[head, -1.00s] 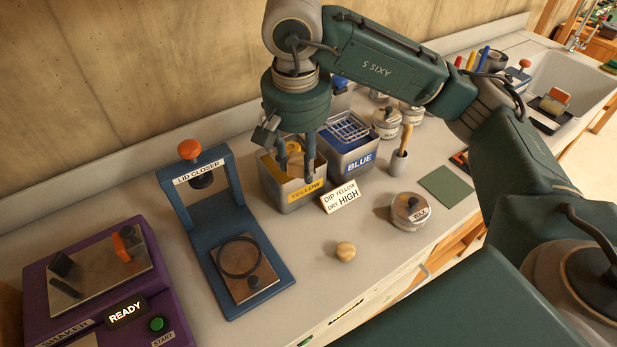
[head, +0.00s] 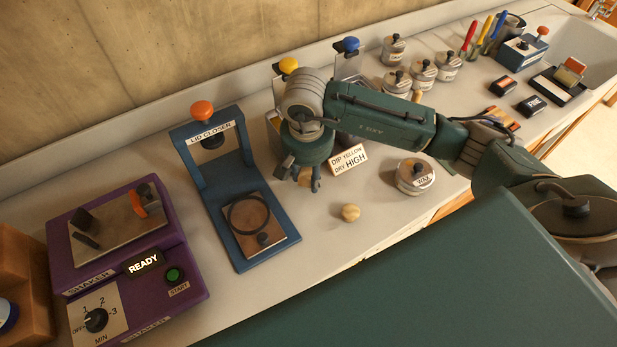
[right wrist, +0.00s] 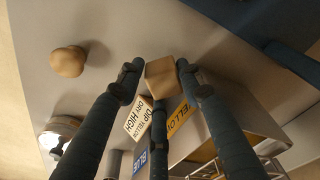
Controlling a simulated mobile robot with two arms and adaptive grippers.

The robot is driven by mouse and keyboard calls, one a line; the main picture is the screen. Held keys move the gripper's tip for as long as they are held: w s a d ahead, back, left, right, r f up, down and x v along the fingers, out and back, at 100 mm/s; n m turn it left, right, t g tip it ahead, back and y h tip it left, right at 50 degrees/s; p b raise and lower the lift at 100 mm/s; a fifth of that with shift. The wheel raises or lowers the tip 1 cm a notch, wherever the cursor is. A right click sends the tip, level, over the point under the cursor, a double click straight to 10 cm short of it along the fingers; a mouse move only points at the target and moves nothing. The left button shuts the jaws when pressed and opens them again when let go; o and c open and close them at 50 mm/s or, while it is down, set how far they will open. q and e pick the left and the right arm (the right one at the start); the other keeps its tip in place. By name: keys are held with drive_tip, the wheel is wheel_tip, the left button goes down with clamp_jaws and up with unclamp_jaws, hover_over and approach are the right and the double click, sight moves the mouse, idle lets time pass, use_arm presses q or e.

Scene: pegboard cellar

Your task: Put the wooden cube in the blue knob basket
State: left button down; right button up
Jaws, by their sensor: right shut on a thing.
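My right gripper (head: 308,184) points down in front of the yellow tank in the head view. In the right wrist view its fingers (right wrist: 160,80) are shut on the wooden cube (right wrist: 161,77), a plain tan block held at the fingertips. In the head view the fingers mostly hide the cube. The blue knob (head: 348,45) stands on an upright plate behind my arm. My arm hides the basket below it. Wire mesh (right wrist: 236,166) shows at the bottom of the right wrist view. My left gripper is not in view.
A yellow knob (head: 289,65) stands left of the blue one. A sign (head: 348,160), a wax tin (head: 415,176) and a round wooden piece (head: 350,212) are near my gripper. The lid closer (head: 240,215) and purple shaker (head: 125,240) stand left. Several tins stand behind right.

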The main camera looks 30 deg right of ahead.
sight(309, 182)
wheel_tip(309, 182, down, 2)
drive_tip(key=shift+f+p, duration=0.2)
drive_tip(key=shift+p, duration=0.1)
drive_tip(key=shift+f, duration=0.2)
drive_tip(key=shift+f+b, duration=0.2)
drive_tip(key=shift+b, duration=0.15)
drive_tip(key=o, duration=0.9)
drive_tip(key=shift+r, duration=0.1)
drive_tip(key=shift+o, duration=0.2)
drive_tip(key=shift+r, duration=0.1)
